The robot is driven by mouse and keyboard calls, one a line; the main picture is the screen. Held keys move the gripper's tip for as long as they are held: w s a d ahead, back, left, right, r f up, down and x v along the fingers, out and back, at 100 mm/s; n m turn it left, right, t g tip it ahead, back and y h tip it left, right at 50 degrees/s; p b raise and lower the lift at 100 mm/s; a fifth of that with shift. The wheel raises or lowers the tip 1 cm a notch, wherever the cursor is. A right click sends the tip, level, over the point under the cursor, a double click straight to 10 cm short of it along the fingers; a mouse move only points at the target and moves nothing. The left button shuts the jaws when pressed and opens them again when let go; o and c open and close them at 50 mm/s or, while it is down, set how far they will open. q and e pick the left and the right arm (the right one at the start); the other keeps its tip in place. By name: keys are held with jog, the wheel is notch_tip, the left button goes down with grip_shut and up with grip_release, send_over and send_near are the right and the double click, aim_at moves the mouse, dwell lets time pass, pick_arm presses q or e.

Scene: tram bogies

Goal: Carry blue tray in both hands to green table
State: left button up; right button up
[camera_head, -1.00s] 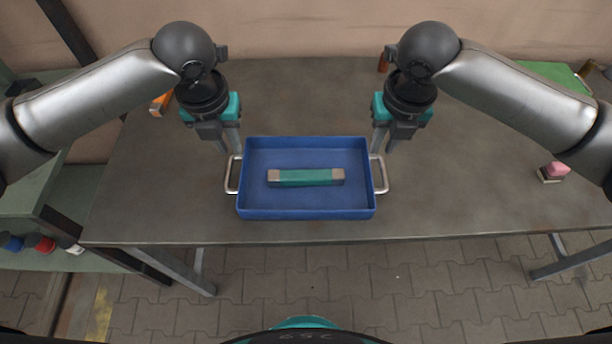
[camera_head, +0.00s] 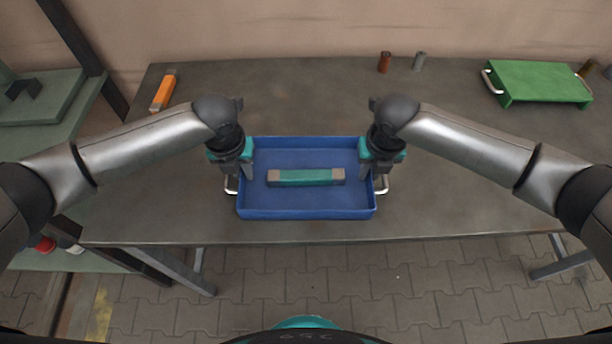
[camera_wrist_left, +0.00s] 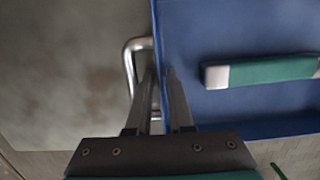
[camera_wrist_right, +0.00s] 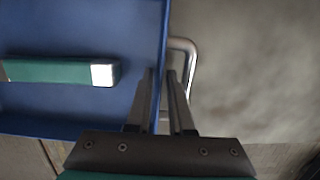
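The blue tray (camera_head: 308,207) sits on the grey table near its front edge, with a silver handle on each short side. A green block with grey ends (camera_head: 306,177) lies in it. My left gripper (camera_head: 238,172) is open above the tray's left side, by the left handle (camera_wrist_left: 133,62). My right gripper (camera_head: 373,172) is open above the right side, by the right handle (camera_wrist_right: 190,62). In the wrist views the fingertips are apart near the tray's side walls; contact cannot be told. A table with a dull green top (camera_head: 75,130) stands at the left, partly behind my left arm.
The grey table (camera_head: 300,95) is mostly clear behind the tray. An orange block (camera_head: 163,91) lies back left. A green tray with handles (camera_head: 540,82) is at back right. Paved floor (camera_head: 350,285) lies in front.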

pick_arm(q)
grip_shut()
pick_arm(e)
grip_shut()
jog(key=shift+w+r, duration=0.1)
dwell(1.0)
